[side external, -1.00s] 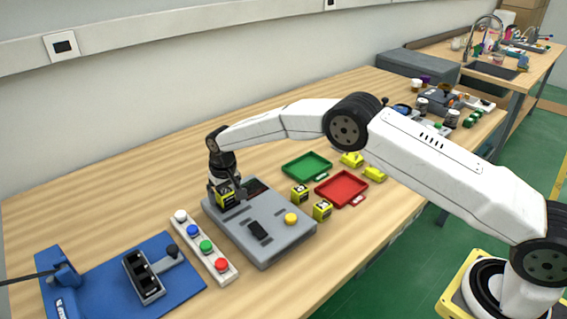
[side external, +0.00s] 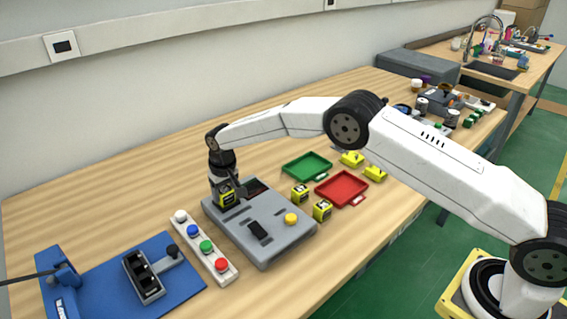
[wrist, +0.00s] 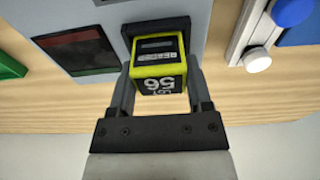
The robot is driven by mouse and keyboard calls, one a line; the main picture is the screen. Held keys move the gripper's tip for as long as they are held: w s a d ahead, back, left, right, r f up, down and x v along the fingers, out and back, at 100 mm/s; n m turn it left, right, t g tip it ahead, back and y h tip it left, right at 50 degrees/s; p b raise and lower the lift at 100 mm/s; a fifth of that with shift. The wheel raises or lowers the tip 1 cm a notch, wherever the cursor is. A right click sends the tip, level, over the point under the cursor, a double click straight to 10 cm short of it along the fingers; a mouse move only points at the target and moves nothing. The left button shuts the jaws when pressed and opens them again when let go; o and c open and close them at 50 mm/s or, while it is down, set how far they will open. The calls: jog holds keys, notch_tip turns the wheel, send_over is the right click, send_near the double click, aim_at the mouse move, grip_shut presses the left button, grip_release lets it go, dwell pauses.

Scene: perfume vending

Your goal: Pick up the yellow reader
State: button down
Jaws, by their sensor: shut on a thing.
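A yellow reader (wrist: 158,72) with a dark top and a label reading "56" sits between the two fingers of my gripper (wrist: 160,88) in the wrist view. My gripper is shut on it, one finger on each side. In the side view the reader (side external: 227,198) shows below my wrist, with my gripper (side external: 225,188) over the far left corner of the grey console (side external: 270,247). A dark square socket (wrist: 127,32) on the console lies right at the reader in the wrist view. I cannot tell whether the reader is seated in it or just above.
Two other yellow blocks stand right of the console, the nearer one (side external: 322,210) by the red tray (side external: 341,189). A green tray (side external: 306,167) lies behind. A strip of coloured buttons (side external: 204,247) and a blue mat (side external: 185,284) lie left. Bare table is behind my gripper.

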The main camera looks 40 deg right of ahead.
notch_tip(320, 180, up, 3)
jog(key=shift+f, duration=0.1)
jog(key=s+d+r, duration=0.2)
jog(key=s+r, duration=0.7)
jog(key=s, duration=0.4)
jog(key=shift+s+d+r, duration=0.25)
jog(key=shift+s+r, duration=0.1)
jog(key=shift+s, duration=0.05)
jog(key=shift+d, duration=0.1)
dwell(0.4)
